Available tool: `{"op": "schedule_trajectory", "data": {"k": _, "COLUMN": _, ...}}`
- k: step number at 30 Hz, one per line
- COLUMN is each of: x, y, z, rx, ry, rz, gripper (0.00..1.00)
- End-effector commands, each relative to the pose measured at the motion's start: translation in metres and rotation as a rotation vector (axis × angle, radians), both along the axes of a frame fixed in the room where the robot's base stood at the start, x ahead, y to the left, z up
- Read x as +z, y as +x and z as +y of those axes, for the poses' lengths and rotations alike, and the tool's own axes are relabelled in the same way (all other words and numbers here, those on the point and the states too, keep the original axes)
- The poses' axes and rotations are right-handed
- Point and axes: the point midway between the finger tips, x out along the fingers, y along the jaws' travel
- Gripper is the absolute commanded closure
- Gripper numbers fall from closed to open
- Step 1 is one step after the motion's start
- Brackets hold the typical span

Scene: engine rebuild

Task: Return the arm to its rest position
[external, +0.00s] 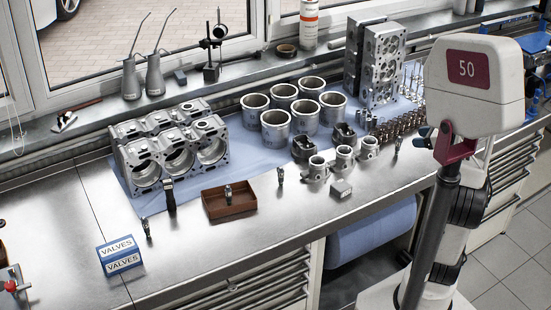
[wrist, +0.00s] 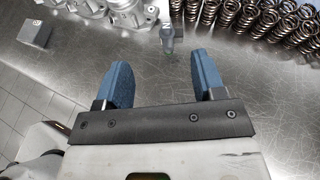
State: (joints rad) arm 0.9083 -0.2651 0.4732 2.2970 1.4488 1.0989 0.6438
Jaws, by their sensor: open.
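My gripper (wrist: 160,68) shows in the wrist view with its two blue fingers spread apart and nothing between them. It is above the bare steel bench top (wrist: 75,75). A small upright metal part (wrist: 167,38) stands on the bench beyond the fingertips, apart from them. In the external view my arm stands at the right. Most of the gripper is hidden there behind the white housing marked 50; a dark blue piece (external: 426,132) at its left edge looks like a finger.
Valve springs (wrist: 270,20) stand right of the fingers; pistons (external: 344,157) and a grey block (external: 341,190) lie left. Farther left are a brown tray (external: 229,212), an engine block (external: 165,150) and a valves box (external: 120,256). Cylinder liners (external: 304,115) and tall cylinder heads (external: 384,60) stand behind.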

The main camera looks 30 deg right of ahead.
Motion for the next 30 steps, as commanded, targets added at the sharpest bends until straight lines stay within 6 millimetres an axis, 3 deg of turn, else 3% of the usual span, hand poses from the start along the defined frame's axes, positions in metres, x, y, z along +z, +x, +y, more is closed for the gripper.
{"op": "schedule_trajectory", "data": {"k": 9, "x": 0.003, "y": 0.009, "z": 0.038, "rx": 0.397, "ry": -0.319, "rz": 0.060, "gripper": 0.37}}
{"op": "schedule_trajectory", "data": {"k": 17, "x": 0.011, "y": 0.012, "z": 0.059, "rx": 0.811, "ry": -0.653, "rz": 0.083, "gripper": 0.37}}
{"op": "schedule_trajectory", "data": {"k": 23, "x": 0.025, "y": 0.012, "z": 0.077, "rx": 1.108, "ry": -0.885, "rz": 0.070, "gripper": 0.37}}
{"op": "schedule_trajectory", "data": {"k": 30, "x": 0.048, "y": 0.003, "z": 0.115, "rx": 1.350, "ry": -1.069, "rz": 0.022, "gripper": 0.37}}
